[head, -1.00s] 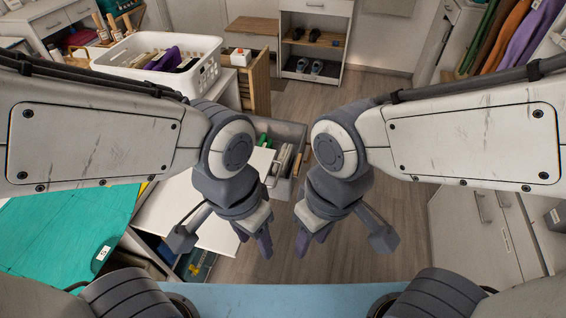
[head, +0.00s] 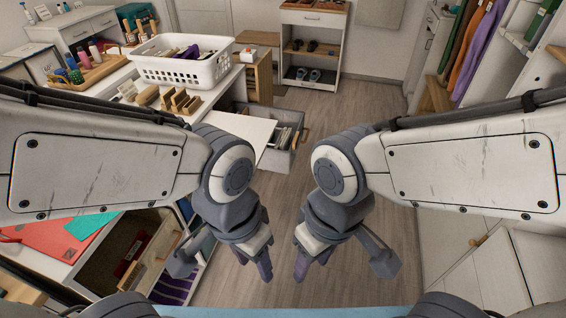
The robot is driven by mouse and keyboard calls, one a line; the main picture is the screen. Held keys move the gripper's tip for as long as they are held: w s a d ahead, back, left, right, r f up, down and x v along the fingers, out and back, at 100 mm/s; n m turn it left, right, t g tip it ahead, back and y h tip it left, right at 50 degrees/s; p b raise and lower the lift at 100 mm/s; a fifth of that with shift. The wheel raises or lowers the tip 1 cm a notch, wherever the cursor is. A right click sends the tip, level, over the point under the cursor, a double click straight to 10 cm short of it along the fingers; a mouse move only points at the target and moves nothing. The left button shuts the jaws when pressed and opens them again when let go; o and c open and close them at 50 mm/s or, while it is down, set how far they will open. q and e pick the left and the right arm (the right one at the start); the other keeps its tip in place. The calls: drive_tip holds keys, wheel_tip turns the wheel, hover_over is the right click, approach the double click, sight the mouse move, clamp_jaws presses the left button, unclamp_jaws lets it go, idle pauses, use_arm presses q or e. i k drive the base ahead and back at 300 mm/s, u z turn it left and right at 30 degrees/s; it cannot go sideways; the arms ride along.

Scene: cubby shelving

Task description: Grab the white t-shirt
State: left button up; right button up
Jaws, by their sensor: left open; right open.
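I cannot make out a white t-shirt in the head view. A white laundry basket (head: 186,68) on the left counter holds purple, dark and pale items too small to identify. Orange and purple garments (head: 481,52) hang in the open wardrobe at the upper right. My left gripper (head: 253,263) points down over the floor, open and empty. My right gripper (head: 312,262) is beside it, also open and empty. Both are well short of the basket and the hanging garments.
A pulled-out drawer (head: 283,138) stands ahead left, near a white board (head: 237,130). An open drawer unit (head: 137,250) is at the lower left. A shoe cabinet (head: 313,47) stands at the back. The wooden floor (head: 350,105) between left furniture and right cabinets is clear.

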sight(285, 142)
drive_tip(key=z, duration=0.6)
drive_tip(key=i, duration=1.5)
drive_tip(key=u, duration=1.15)
drive_tip(key=i, duration=0.5)
drive_tip(key=u, duration=0.55)
